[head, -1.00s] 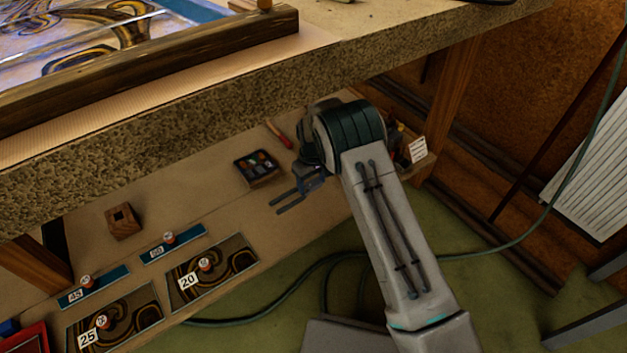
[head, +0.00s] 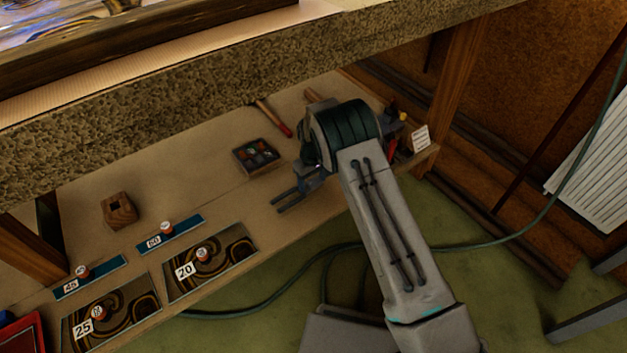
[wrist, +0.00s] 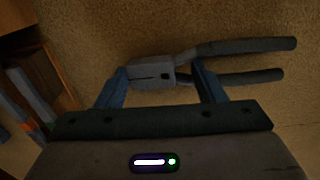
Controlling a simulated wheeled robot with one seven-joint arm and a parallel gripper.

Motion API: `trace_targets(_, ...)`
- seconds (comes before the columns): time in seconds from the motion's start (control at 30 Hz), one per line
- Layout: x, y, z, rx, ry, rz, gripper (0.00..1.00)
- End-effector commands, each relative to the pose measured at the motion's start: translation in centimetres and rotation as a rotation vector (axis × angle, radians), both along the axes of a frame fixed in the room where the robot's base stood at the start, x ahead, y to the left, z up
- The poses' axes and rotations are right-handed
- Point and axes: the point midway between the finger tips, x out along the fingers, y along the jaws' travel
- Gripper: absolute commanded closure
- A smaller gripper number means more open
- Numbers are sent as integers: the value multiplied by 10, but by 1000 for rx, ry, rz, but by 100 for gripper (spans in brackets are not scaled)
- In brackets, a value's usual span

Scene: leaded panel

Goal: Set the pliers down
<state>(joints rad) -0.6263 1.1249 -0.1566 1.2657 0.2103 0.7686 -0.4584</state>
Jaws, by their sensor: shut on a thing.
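The pliers (wrist: 152,73) have a grey head and dark handles. In the wrist view they lie crosswise between the two blue fingers of my gripper (wrist: 160,76), which is shut on the head, with the handles pointing right. In the head view my gripper (head: 311,176) is under the bench top, over the lower shelf (head: 185,185). The pliers' dark handles (head: 290,200) stick out to its left there, near the shelf's front edge. My arm hides the head of the pliers in that view. I cannot tell whether the pliers touch the shelf.
A compartmented tray (head: 257,156) lies just left of my gripper, with a red-ended tool (head: 275,118) behind it. A wooden block (head: 119,211) and numbered panels (head: 210,263) are further left. A filled box (head: 419,140) stands right. The thick bench top (head: 200,85) overhangs the shelf.

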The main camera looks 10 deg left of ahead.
Motion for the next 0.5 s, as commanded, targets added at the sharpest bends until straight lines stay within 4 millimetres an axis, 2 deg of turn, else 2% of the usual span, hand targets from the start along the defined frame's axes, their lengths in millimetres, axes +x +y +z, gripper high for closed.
trace_targets(0.47, 0, 0, -10, 1, -1, 0, 65)
trace_targets(0.5, 0, 0, -10, 1, -1, 0, 35)
